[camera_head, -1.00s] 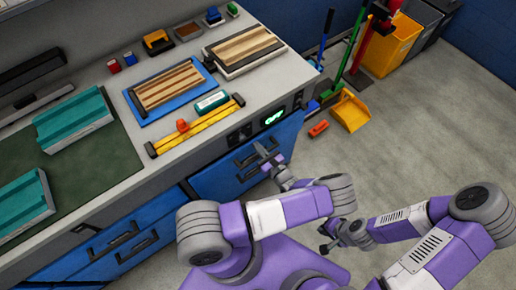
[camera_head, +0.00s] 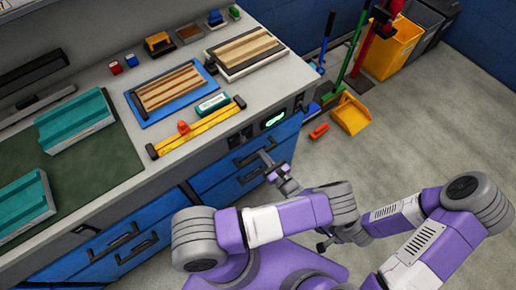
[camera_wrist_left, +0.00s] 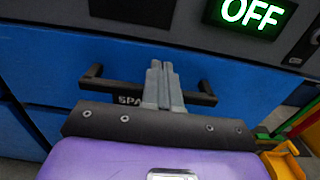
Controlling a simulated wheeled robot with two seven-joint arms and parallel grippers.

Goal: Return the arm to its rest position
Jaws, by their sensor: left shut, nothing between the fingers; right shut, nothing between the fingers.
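My left gripper (camera_head: 266,158) is shut and empty, in front of the blue cabinet below the bench edge. In the left wrist view its two grey fingers (camera_wrist_left: 162,85) are pressed together, in front of a dark drawer handle (camera_wrist_left: 100,84); I cannot tell whether they touch it. A lit green OFF display (camera_wrist_left: 248,12) is above it on the panel, and it also shows in the head view (camera_head: 275,119). My right gripper (camera_head: 322,246) is shut and empty, low over the floor and partly hidden by the left arm.
The bench holds a blue tray (camera_head: 134,100) with a striped panel, a second striped panel (camera_head: 245,52), a yellow bar clamp (camera_head: 195,128) and teal blocks (camera_head: 75,120). A yellow dustpan (camera_head: 351,115), red block (camera_head: 319,131) and yellow bin (camera_head: 390,50) stand on the floor. The right floor is clear.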

